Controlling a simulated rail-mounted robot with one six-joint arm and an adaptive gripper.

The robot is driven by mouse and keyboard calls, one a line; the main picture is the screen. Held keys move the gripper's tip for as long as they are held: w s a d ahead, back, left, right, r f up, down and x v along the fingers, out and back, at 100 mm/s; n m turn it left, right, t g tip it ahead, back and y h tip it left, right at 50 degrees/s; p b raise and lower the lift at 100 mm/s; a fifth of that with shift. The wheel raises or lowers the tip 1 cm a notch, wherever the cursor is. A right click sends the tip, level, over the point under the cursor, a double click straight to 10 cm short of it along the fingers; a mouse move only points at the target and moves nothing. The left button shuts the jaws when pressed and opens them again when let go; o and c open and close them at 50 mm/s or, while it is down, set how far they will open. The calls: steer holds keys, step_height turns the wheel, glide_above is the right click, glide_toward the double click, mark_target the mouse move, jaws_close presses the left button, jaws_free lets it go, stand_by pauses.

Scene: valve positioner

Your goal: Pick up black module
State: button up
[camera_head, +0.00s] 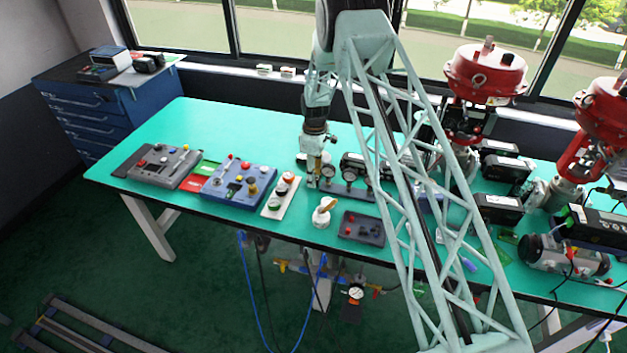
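Several black box-shaped modules stand on the green table (215,118). I cannot tell which one the task means. My gripper (313,181) points down over the table, left of the gauges. Its fingers are too small to tell whether they are open or shut.
Control boxes with knobs (238,186) and a white button strip (281,197) are left of my gripper. A white round part (323,212) and a dark tray (362,228) are in front. Red valve actuators (485,73) rise at the right. The table's back left is clear.

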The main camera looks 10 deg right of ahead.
steer(key=shift+f, duration=0.25)
stand_by(0.3)
steer(key=c, duration=0.9)
